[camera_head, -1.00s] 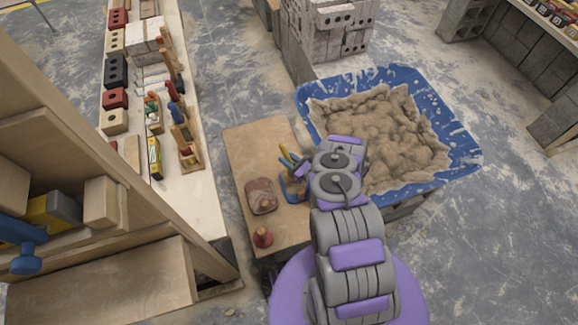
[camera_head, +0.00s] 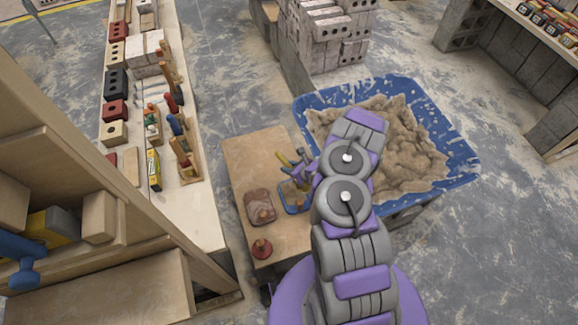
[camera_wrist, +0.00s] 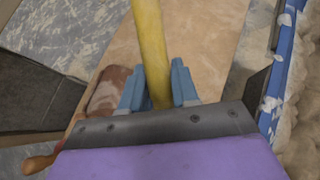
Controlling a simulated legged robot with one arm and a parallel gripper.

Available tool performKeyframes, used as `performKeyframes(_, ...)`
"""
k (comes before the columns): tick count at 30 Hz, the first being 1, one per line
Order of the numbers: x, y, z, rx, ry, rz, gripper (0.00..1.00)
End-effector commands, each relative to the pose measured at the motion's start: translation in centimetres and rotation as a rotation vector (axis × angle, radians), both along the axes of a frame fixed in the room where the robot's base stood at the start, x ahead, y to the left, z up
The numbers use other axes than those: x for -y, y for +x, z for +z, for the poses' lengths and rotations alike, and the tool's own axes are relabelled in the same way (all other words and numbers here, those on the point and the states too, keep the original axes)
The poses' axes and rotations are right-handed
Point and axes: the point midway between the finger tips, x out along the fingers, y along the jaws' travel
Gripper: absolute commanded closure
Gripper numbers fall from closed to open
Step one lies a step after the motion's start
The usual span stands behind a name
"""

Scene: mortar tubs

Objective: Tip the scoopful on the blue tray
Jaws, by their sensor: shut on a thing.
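My gripper (camera_wrist: 158,88) is shut on the yellow handle (camera_wrist: 149,40) of a tool, which runs up between the two blue fingers in the wrist view. The tool's scoop end is hidden there. In the head view my gripper (camera_head: 301,174) is beside the small blue tray (camera_head: 306,208) on the wooden bench, with the yellow handle (camera_head: 284,159) tilted up to its left. Something beige shows inside the tray's blue rim; I cannot tell whether it is mortar. The arm hides part of the tray.
A large blue tub (camera_head: 463,155) of mortar (camera_head: 410,150) stands right of the wooden bench (camera_head: 245,155). A reddish-brown piece (camera_head: 259,205) and a red-knobbed tool (camera_head: 262,247) lie on the bench. A long bench (camera_head: 203,215) with bricks and tools is at left; grey blocks (camera_head: 325,45) stand behind.

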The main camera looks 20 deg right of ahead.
Motion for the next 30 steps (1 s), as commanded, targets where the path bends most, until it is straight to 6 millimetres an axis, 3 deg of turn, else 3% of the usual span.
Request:
performKeyframes(8, -0.2, -0.2, 0.7, -0.062, -0.038, 0.011, 1.0)
performKeyframes(22, 0.1, -0.6, 1.9, -0.369, -0.235, 0.011, 1.0)
performKeyframes(30, 0.4, -0.8, 2.3, -0.445, -0.279, 0.008, 1.0)
